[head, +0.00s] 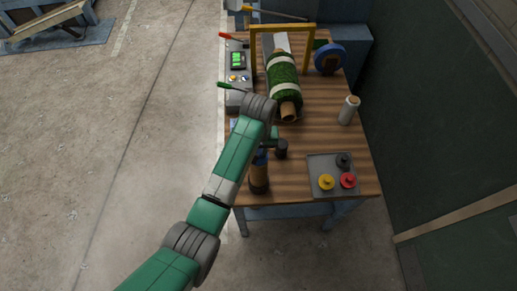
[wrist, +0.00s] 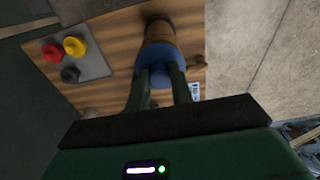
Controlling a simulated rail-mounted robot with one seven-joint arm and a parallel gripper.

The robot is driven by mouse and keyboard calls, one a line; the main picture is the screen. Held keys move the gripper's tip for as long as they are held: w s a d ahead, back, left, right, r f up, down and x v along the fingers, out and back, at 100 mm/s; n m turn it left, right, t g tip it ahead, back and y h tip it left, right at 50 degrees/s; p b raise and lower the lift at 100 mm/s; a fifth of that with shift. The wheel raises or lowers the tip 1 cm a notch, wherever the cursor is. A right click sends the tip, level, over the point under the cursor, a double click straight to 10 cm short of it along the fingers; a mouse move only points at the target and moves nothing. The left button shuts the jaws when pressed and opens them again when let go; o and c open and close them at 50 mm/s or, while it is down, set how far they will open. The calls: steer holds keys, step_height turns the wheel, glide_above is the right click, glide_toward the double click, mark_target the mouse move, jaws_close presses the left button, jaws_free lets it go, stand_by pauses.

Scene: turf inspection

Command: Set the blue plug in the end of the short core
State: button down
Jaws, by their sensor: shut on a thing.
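The short core (head: 259,176) is a brown tube standing near the table's front left, with a dark lower end. In the wrist view the core (wrist: 160,32) lies just beyond the fingertips. My gripper (wrist: 161,70) is shut on the blue plug (wrist: 157,77), with one finger on each side of it. The plug lines up with the core's near end and hides it. I cannot tell whether the plug touches the core or sits inside it. In the head view my arm covers most of the gripper, and a bit of blue (head: 260,157) shows above the core.
A grey tray (head: 318,187) at the front right holds yellow (head: 326,181), red (head: 347,180) and dark (head: 343,160) plugs.

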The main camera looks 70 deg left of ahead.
steer(key=shift+f, duration=0.25)
steer(key=c, duration=1.1)
jaws_free()
steer(key=shift+c, duration=0.2)
step_height(320, 180, up, 8)
steer(key=shift+f+b, duration=0.1)
steer(key=shift+b, duration=0.35)
